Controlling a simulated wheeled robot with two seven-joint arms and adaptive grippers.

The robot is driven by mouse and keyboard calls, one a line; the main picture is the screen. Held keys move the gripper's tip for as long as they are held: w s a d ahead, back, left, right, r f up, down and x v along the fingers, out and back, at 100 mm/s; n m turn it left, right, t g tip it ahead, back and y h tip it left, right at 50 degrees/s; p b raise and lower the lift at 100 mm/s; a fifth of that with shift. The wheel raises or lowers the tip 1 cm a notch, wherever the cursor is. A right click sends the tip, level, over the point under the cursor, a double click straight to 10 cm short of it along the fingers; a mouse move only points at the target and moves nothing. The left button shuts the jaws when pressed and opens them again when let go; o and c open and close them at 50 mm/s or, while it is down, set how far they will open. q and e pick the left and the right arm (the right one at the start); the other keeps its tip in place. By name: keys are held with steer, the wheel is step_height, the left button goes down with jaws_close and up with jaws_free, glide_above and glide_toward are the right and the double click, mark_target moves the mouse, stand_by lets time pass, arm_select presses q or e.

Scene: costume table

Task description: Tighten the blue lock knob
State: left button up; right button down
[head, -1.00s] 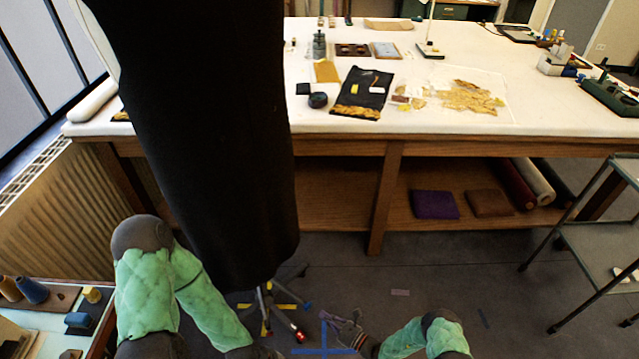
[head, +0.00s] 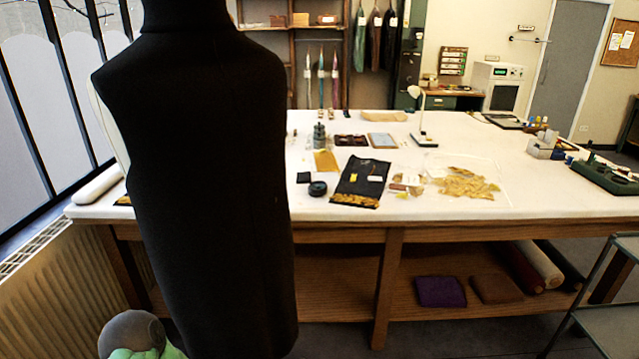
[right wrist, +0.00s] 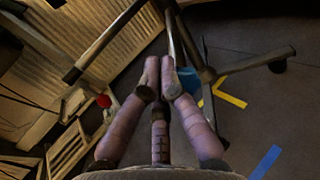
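A black dress form (head: 200,190) stands upright at the left of the head view. Its base is below the frame. In the right wrist view, a blue knob (right wrist: 189,80) shows by the metal stand pole (right wrist: 172,35), partly hidden behind the right-hand finger. My right gripper (right wrist: 160,68) is beside it, its fingers drawn close together at the tips with nothing clearly between them. Whether a finger touches the knob is unclear. A red knob or ball (right wrist: 103,101) shows further left. My left gripper is out of view.
Dark stand legs with a caster (right wrist: 277,65) spread over the grey floor, with yellow (right wrist: 229,98) and blue (right wrist: 266,162) tape marks. A ribbed radiator (head: 60,285) is at left. A white-topped table (head: 420,205) with costume pieces stands behind, and a metal cart (head: 605,320) at right.

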steer(key=shift+f, duration=0.15)
stand_by(0.3)
steer(key=shift+w+d, duration=0.35)
steer(key=shift+w, duration=0.1)
steer(key=shift+r, duration=0.4)
steer(key=v, duration=0.6)
steer(key=shift+p, duration=0.35)
steer(key=shift+a, duration=0.1)
